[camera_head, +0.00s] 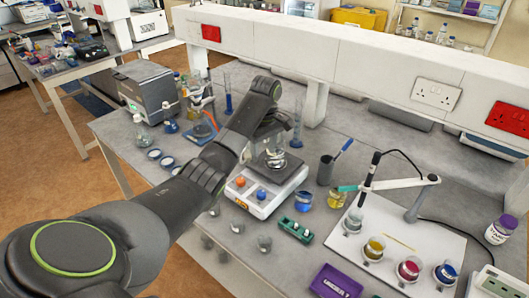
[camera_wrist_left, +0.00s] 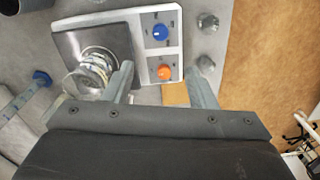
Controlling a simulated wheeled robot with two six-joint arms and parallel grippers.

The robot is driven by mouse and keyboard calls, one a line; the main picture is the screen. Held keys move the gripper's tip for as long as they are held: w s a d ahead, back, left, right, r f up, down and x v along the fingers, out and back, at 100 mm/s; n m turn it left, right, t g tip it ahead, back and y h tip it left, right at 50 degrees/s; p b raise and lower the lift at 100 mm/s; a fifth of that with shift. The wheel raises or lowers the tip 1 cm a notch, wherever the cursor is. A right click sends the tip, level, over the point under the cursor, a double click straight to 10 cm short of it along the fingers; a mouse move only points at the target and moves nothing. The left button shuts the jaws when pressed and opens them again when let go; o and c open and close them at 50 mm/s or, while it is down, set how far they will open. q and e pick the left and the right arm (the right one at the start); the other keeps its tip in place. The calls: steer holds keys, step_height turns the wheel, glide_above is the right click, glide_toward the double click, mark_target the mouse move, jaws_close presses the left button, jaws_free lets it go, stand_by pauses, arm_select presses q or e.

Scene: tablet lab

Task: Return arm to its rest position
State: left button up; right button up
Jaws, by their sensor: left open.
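My left arm (camera_head: 200,178) reaches in from the left over the bench. Its gripper (camera_head: 268,128) is above the back part of a white hotplate stirrer (camera_head: 262,198). In the left wrist view the gripper (camera_wrist_left: 162,82) has its fingers apart with nothing held between them. The stirrer shows below it there, with a blue knob (camera_wrist_left: 160,32) and an orange knob (camera_wrist_left: 164,72). A clear glass vessel (camera_head: 277,158) stands on the stirrer's plate, close to the gripper in the head view. In the wrist view the vessel (camera_wrist_left: 92,70) is outside the left finger; contact cannot be told. My right gripper is out of view.
Right of the stirrer are a yellow-liquid beaker (camera_head: 335,198), a green rack (camera_head: 296,229), a dark pen cup (camera_head: 325,170) and an electrode arm (camera_head: 395,184) over several jars. A blue measuring cylinder (camera_head: 297,130) stands behind. A grey instrument (camera_head: 148,88) is at left.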

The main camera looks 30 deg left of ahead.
arm_select(q)
steer(key=s+d+f+m+t, duration=0.3)
steer(key=s+f+m, duration=0.5)
steer(key=s+f, duration=0.9)
steer(key=s+d+r+m+t+y, duration=0.1)
steer(key=s+d+r+m, duration=0.15)
steer(key=s, duration=0.85)
steer(key=s+d+r+m+y, duration=0.1)
steer(key=s+m, duration=0.3)
steer(key=s, duration=0.7)
step_height(320, 180, down, 32)
steer(key=a+g+b, duration=0.1)
steer(key=a+b, duration=0.1)
steer(key=b, duration=0.6)
steer(key=s+d+f+b, duration=0.1)
steer(key=s+f+b, duration=0.2)
steer(key=s+f, duration=0.4)
steer(key=s+f+g+h+b, duration=0.1)
steer(key=s+f+b, duration=0.2)
steer(key=s+f, duration=0.5)
step_height(320, 180, down, 8)
steer(key=shift+s+d+f+b, duration=0.1)
steer(key=shift+s+d+b, duration=0.2)
steer(key=shift+d, duration=0.05)
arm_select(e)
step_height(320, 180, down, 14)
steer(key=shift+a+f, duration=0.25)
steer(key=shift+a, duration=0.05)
